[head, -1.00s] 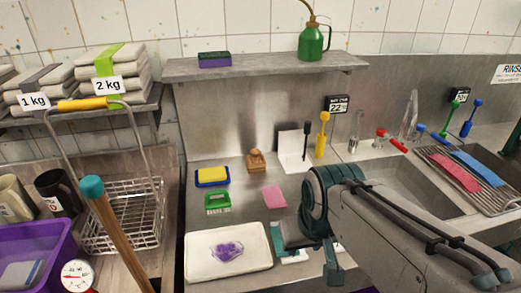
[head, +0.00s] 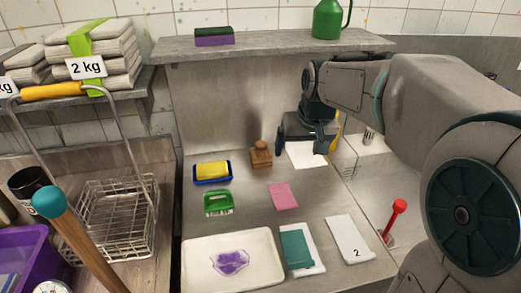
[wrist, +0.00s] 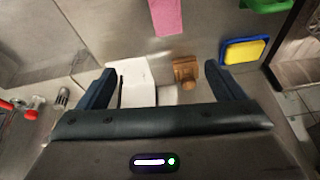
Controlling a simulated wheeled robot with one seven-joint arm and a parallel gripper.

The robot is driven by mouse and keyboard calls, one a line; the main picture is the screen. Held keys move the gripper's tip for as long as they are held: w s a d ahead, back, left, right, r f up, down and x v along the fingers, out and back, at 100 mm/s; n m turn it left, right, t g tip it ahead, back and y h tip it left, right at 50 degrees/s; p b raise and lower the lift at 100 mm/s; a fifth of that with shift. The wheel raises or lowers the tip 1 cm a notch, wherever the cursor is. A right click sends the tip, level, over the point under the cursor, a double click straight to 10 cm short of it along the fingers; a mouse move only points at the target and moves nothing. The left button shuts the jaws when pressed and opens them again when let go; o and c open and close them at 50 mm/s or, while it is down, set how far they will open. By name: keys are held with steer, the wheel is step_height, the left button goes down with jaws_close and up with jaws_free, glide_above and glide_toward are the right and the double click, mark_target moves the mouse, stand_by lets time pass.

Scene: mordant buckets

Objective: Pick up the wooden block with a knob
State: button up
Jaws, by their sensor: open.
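The wooden block with a knob (head: 261,154) stands upright on the steel counter, right of the yellow sponge in its blue tray. In the wrist view the block (wrist: 186,72) lies between my open fingers, nearer the right-hand one. My gripper (head: 306,148) is open and empty. In the head view it is just right of the block, above a white sheet, and apart from the block. In the wrist view the gripper (wrist: 168,90) spans the white sheet and the block.
A blue tray with a yellow sponge (head: 212,171) and a green brush (head: 218,203) are left of the block. A pink cloth (head: 284,196) lies in front. A white sheet (head: 300,154) lies under my gripper. A shelf (head: 270,45) overhangs the counter behind.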

steer(key=n+b, duration=0.1)
steer(key=b, duration=0.2)
glide_toward(263, 148)
steer(key=f, duration=0.1)
steer(key=shift+t, duration=0.3)
steer(key=x, duration=0.8)
steer(key=shift+w+f, duration=0.1)
steer(key=shift+f, duration=0.2)
steer(key=shift+w+a+p+x, duration=0.1)
steer(key=shift+p+x, duration=0.3)
steer(key=shift+x, duration=0.9)
steer(key=shift+w+a+p+x, duration=0.15)
steer(key=shift+p+x, duration=0.2)
steer(key=shift+x, duration=0.9)
steer(key=shift+r, duration=0.15)
steer(key=c, duration=1.1)
